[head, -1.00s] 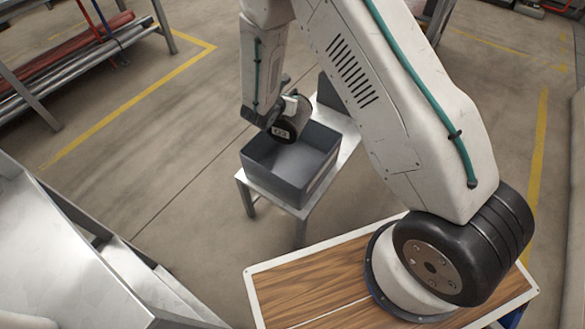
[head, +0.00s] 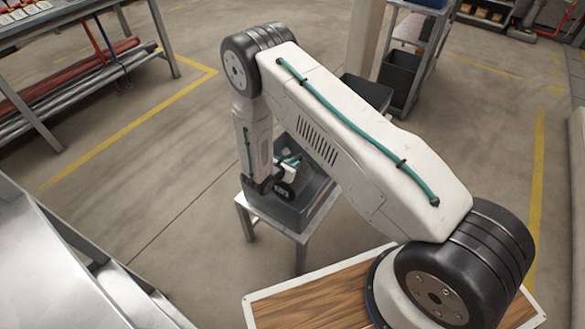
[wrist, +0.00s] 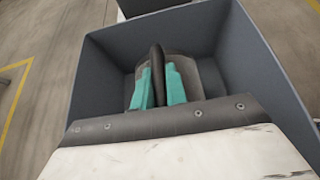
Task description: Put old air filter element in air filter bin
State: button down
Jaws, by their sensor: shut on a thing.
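The air filter bin is an open grey box (wrist: 245,50) on a small metal table. In the head view the bin (head: 307,213) is partly covered by my arm. In the wrist view my gripper (wrist: 158,88), with teal fingers, reaches down into the bin's opening. It is shut on the old air filter element (wrist: 157,65), a dark-rimmed, grey-brown round piece held upright between the fingers. The element is within the bin's walls. I cannot tell whether it touches the floor of the bin.
The small metal table (head: 270,233) carries the bin. A dark container (head: 367,92) stands just behind it, and another sits on a shelf cart (head: 400,80). A pipe rack (head: 70,85) is at the left. A wooden-topped surface (head: 315,298) lies in front. Floor left of the table is clear.

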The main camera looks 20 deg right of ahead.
jog(key=shift+f, duration=1.05)
jog(key=shift+f, duration=0.2)
jog(key=c, duration=1.4)
grip_release()
jog(key=shift+r, duration=0.15)
